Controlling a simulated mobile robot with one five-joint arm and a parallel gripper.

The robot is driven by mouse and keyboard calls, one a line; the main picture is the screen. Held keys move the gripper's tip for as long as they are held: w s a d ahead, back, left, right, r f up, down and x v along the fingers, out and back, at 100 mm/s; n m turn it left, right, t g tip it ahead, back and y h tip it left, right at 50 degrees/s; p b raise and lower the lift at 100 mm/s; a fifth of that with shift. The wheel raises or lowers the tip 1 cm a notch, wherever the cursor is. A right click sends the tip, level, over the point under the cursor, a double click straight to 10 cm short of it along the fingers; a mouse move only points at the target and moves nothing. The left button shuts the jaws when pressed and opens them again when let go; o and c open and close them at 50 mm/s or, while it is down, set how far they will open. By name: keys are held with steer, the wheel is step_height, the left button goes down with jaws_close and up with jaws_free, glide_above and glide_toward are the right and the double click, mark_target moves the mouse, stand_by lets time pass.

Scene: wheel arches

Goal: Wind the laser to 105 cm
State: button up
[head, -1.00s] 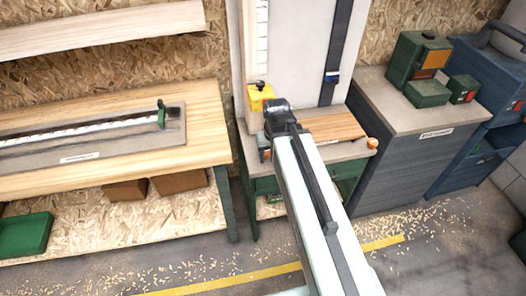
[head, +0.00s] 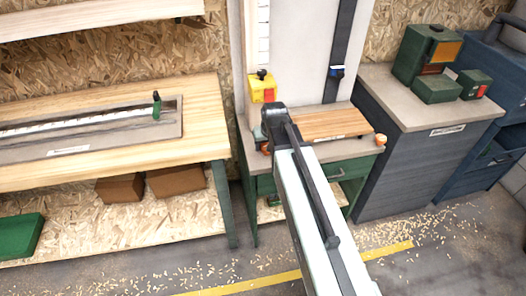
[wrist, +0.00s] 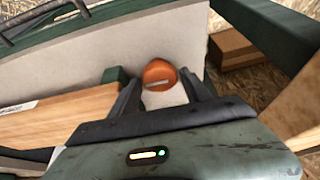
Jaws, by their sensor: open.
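In the wrist view a round orange knob (wrist: 158,75) with a pale slot-like mark lies between the two dark fingers of my gripper (wrist: 165,92). The fingers are apart, one on each side of it; I cannot tell whether they touch it. In the head view my gripper's dark end (head: 274,122) is at the left front of a narrow bench, with a bit of orange (head: 265,149) beside it. The fingertips are hidden there. A yellow box (head: 262,88) with a black knob stands below an upright white scale (head: 263,30). I cannot tell which part is the laser, and no number is readable.
A second orange knob (head: 381,140) sits at the bench's right front, past a wooden board (head: 331,123). A black upright rail (head: 342,40) carries a blue-white slider (head: 336,72). A wooden table (head: 205,125) stands left, a dark cabinet (head: 405,165) right.

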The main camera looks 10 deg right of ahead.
steer(key=c, duration=1)
steer(key=shift+a, duration=0.35)
steer(key=shift+d, duration=0.15)
steer(key=shift+c, duration=0.4)
steer(key=m+h, duration=0.1)
steer(key=m, duration=0.4)
steer(key=shift+g+h, duration=0.3)
steer(key=shift+h, duration=0.1)
steer(key=m+g+h, duration=0.1)
steer(key=m, duration=0.3)
steer(key=shift+w+m, duration=0.15)
steer(key=shift+m, duration=0.15)
steer(key=m+g, duration=0.1)
steer(key=m, duration=0.1)
steer(key=m+h, duration=0.1)
steer(key=m, duration=0.2)
steer(key=shift+w+g, duration=0.15)
steer(key=shift+g, duration=0.25)
steer(key=shift+m+g+h, duration=0.3)
steer(key=shift+m+g, duration=0.5)
steer(key=shift+m, duration=1.3)
